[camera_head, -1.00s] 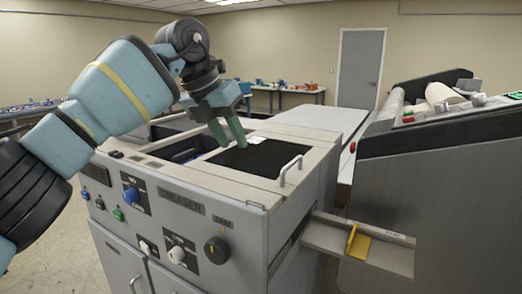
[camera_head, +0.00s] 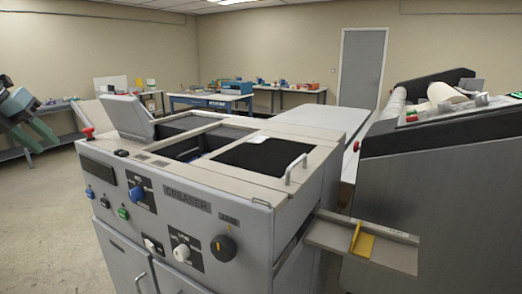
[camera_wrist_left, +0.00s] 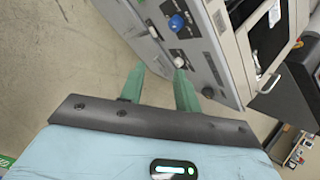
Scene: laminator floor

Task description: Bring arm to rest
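My left gripper (camera_head: 44,139) is at the far left edge of the head view, out to the left of the grey creaser machine and apart from it. Its two green fingers point down and to the right. In the left wrist view the fingers of the left gripper (camera_wrist_left: 158,80) are spread apart with nothing between them. The creaser (camera_head: 190,222) fills the middle of the head view, and its knob panel (camera_wrist_left: 183,38) shows beyond the fingers in the wrist view. My right gripper is not in view.
A raised grey lid (camera_head: 126,117) stands at the creaser's left, beside open bays. A metal handle (camera_head: 296,168) rises at its right. A grey machine with rollers (camera_head: 450,190) stands at right. Worktables (camera_head: 210,100) line the back. Bare floor (camera_head: 45,220) lies left.

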